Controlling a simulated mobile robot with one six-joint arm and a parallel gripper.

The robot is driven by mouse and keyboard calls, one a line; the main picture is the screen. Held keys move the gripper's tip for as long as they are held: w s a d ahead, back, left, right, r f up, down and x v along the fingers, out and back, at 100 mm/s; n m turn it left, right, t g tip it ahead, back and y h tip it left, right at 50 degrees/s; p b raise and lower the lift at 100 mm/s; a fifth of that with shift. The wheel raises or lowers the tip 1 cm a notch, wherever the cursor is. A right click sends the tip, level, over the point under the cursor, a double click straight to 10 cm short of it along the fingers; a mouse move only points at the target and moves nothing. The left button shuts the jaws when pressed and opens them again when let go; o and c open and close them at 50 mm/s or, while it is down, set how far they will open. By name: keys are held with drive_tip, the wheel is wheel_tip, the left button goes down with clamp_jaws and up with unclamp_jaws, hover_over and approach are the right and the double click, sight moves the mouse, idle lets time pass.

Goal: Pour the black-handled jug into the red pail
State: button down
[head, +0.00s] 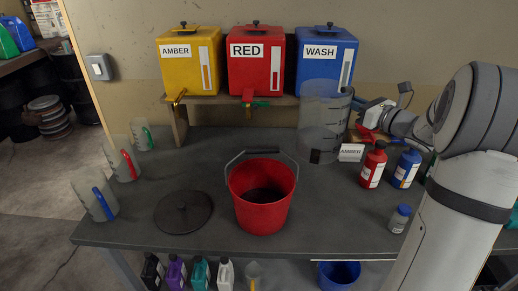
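The red pail (261,207) stands upright at the middle front of the bench, its wire handle raised and its inside dark. A large clear grey jug (324,112) is upright behind it to the right, in front of the blue tank. My gripper (362,106) is at the jug's right side, partly hidden by the jug. Its fingers are not clear, so I cannot tell whether it grips the jug. Whether the jug touches the bench is unclear.
Yellow, red and blue tanks (256,60) with taps stand on a shelf. Jugs with blue, red and green handles (99,203) line the left edge. A dark round lid (183,212) lies left of the pail. Red and blue bottles (373,166) and an AMBER card (351,152) are right.

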drive_tip(key=shift+w+a+r, duration=0.1)
drive_tip(key=shift+w+r, duration=0.05)
drive_tip(key=shift+w, duration=0.3)
drive_tip(key=shift+s+a, duration=0.1)
drive_tip(key=shift+s, duration=0.05)
